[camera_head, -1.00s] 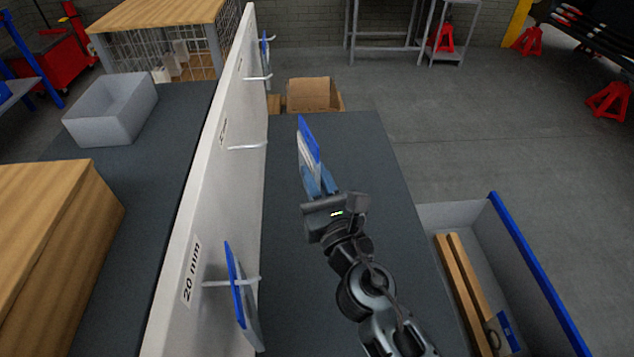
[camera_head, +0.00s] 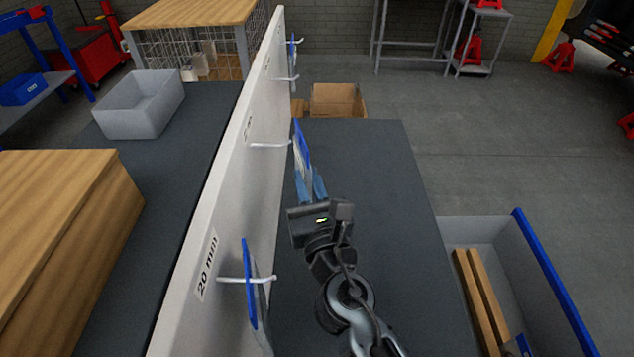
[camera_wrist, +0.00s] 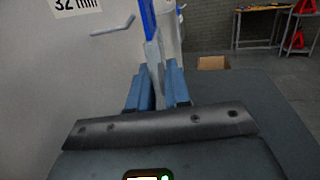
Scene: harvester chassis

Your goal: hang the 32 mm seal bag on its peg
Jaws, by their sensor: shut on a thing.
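My gripper (camera_head: 312,188) is shut on a flat seal bag (camera_head: 301,155) with a blue header strip, held upright above the bench. In the wrist view the bag (camera_wrist: 152,40) rises from between the two blue fingers (camera_wrist: 158,88). A white peg (camera_head: 268,146) sticks out of the white board just left of the bag. The peg's tip looks close to the blue header; I cannot tell whether they touch. In the wrist view a peg (camera_wrist: 112,27) sits under a "32 mm" label (camera_wrist: 76,6), left of the bag. The bag's hanging hole is not visible.
The white board (camera_head: 225,190) stands upright along the bench. A near peg by the "20 mm" label (camera_head: 206,265) carries another blue-topped bag (camera_head: 249,285). Farther pegs (camera_head: 286,79) lie beyond, with a bag at the far end. The dark bench top (camera_head: 380,190) right of the board is clear.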

